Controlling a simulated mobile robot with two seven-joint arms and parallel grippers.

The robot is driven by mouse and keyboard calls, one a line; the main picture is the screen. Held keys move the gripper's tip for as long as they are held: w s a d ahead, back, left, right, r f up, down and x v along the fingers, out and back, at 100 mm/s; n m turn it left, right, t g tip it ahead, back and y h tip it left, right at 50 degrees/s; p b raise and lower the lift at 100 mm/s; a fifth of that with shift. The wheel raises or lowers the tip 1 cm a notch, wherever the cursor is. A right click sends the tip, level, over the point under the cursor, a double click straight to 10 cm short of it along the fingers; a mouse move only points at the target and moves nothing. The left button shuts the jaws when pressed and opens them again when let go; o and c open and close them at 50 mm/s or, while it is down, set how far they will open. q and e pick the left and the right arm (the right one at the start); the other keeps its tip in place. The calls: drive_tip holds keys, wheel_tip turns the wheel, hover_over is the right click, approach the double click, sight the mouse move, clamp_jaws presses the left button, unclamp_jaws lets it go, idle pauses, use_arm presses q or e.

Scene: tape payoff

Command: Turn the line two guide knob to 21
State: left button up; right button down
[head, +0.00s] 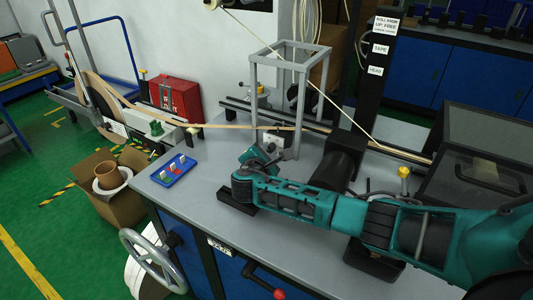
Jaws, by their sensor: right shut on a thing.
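My right gripper (262,154) ends the teal arm that comes in from the right over the grey bench (185,215). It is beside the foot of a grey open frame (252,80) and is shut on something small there. The arm and fingers hide most of what it holds; I cannot tell whether it is the line two guide knob, and no dial or number is readable. A light-coloured part (272,140) shows just past the fingers. A tan tape (225,127) runs along the bench past the frame. My left gripper is not in view.
A blue tray (178,172) with small pieces lies at the bench's left. A green knob (156,128) and red box (178,97) stand behind it. A yellow-topped post (404,172) and dark clear-sided box (480,150) stand right. A handwheel (150,260) is at the front.

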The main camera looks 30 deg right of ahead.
drive_tip(key=shift+s+f+m, duration=0.1)
drive_tip(key=shift+m, duration=0.2)
idle(0.4)
drive_tip(key=c, duration=0.9)
unclamp_jaws()
drive_tip(key=shift+c, duration=0.2)
drive_tip(key=v, duration=1.3)
drive_tip(key=shift+d+f, duration=0.1)
